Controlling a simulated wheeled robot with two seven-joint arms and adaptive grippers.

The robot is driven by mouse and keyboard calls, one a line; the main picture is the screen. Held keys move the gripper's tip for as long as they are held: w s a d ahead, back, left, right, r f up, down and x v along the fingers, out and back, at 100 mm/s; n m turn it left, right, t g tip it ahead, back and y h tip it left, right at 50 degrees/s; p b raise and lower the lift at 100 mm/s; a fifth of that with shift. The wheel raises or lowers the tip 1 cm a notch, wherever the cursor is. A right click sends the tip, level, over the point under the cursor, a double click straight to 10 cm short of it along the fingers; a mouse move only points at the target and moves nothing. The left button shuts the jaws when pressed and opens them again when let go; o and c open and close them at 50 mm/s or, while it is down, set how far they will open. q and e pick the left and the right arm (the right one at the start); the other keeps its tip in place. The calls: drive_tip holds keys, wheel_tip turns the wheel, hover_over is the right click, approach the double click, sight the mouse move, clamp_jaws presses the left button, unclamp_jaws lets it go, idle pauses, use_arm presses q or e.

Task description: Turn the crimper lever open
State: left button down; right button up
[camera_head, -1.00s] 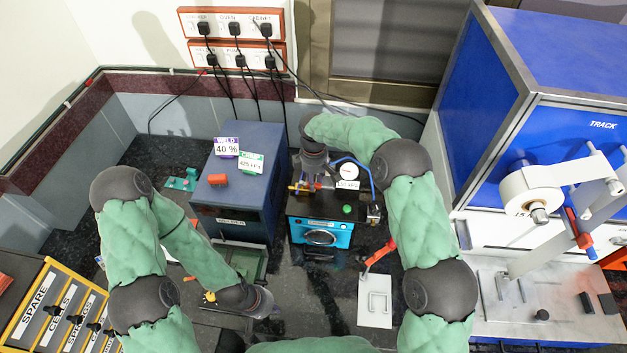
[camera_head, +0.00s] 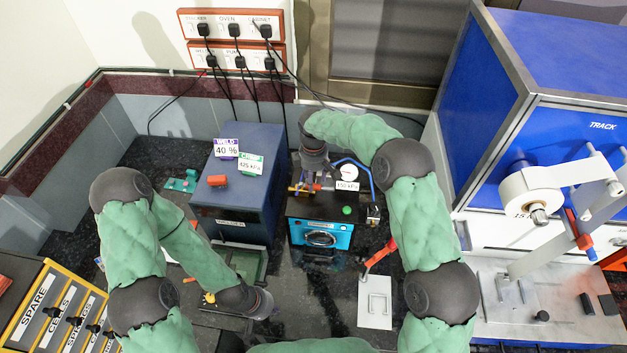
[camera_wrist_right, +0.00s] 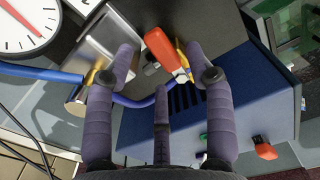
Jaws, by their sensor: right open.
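A red-orange lever handle (camera_wrist_right: 161,48) shows in the right wrist view beside brass fittings and a blue hose. It lies between the fingertips of my open right gripper (camera_wrist_right: 160,68); I see no clear closing contact. In the head view my right gripper (camera_head: 314,178) points down over the back of the black-topped machine with a teal front (camera_head: 322,234), largely hiding the lever. My left gripper (camera_head: 264,304) is low at the front, and its fingers are not clear enough to tell open from shut.
A round gauge (camera_head: 347,172) and a blue hose stand close to my right gripper. The blue box (camera_head: 235,190) with two labels is to the left. A red handle (camera_head: 380,253) by a white plate (camera_head: 375,303) is at the front right. Dark counter lies between.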

sight(314, 184)
wheel_tip(314, 184, up, 10)
drive_tip(key=shift+r, duration=0.2)
